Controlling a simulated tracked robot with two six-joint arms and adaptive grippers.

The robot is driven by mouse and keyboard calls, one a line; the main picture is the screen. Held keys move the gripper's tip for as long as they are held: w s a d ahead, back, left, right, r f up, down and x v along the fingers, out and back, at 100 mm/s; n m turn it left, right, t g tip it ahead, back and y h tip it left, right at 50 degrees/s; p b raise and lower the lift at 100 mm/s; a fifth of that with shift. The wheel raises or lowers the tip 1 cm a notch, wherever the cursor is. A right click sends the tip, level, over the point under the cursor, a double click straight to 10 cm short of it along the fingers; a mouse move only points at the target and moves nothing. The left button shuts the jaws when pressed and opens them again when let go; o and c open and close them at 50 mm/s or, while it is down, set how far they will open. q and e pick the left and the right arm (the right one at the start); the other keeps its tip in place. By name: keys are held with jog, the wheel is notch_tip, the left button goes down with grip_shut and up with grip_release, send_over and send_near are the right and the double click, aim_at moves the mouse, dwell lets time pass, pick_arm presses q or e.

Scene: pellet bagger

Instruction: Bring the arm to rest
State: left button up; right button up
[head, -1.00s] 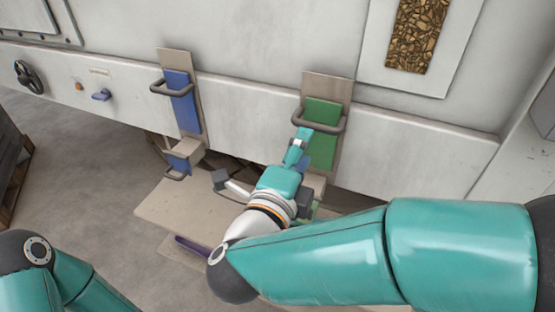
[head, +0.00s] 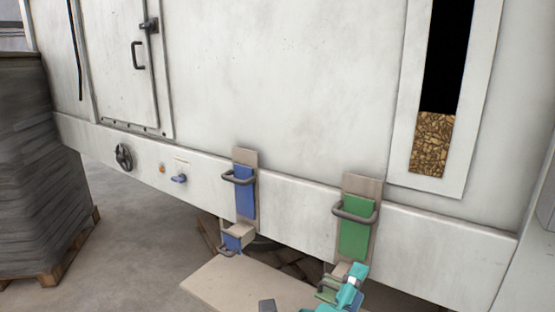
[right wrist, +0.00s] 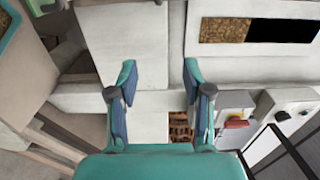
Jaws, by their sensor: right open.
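My right gripper (head: 325,300) is at the bottom edge of the head view, partly cut off. One teal finger overlaps the lower part of the right bracket, below the green panel (head: 355,240). My left gripper is out of view.
The pale machine wall carries a blue panel (head: 245,202) with a grey handle, a dark handwheel (head: 123,157) and a window of pellets (head: 431,143). A beige plate (head: 235,287) lies low in front. A wrapped pallet load (head: 40,170) stands at left.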

jog(key=w+d+f+n+g+h+p, duration=0.15)
jog(key=w+d+f+g+p, duration=0.25)
jog(key=d+f, duration=0.8)
jog(key=s+d+f+n+g+y+p, duration=0.1)
jog(key=d+f+n+y+p, duration=0.15)
jog(key=f, duration=0.55)
jog(key=d+f+n+g+y+p, duration=0.1)
jog(key=f+n+y, duration=0.25)
jog(key=f, duration=0.45)
jog(key=s+a+f+n+g+y, duration=0.3)
jog(key=s+a+f+n+y, duration=0.25)
jog(key=f, duration=0.45)
pick_arm(q)
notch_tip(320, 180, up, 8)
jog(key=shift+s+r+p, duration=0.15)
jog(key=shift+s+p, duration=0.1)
jog(key=shift+p, duration=0.1)
pick_arm(e)
jog(key=s+a+f+n+g+y, duration=0.2)
jog(key=s+a+n+g+y, duration=0.2)
jog(key=s+a+n, duration=0.5)
jog(key=s+a+g, duration=0.1)
jog(key=s, duration=0.4)
jog(key=shift+f+n, duration=0.4)
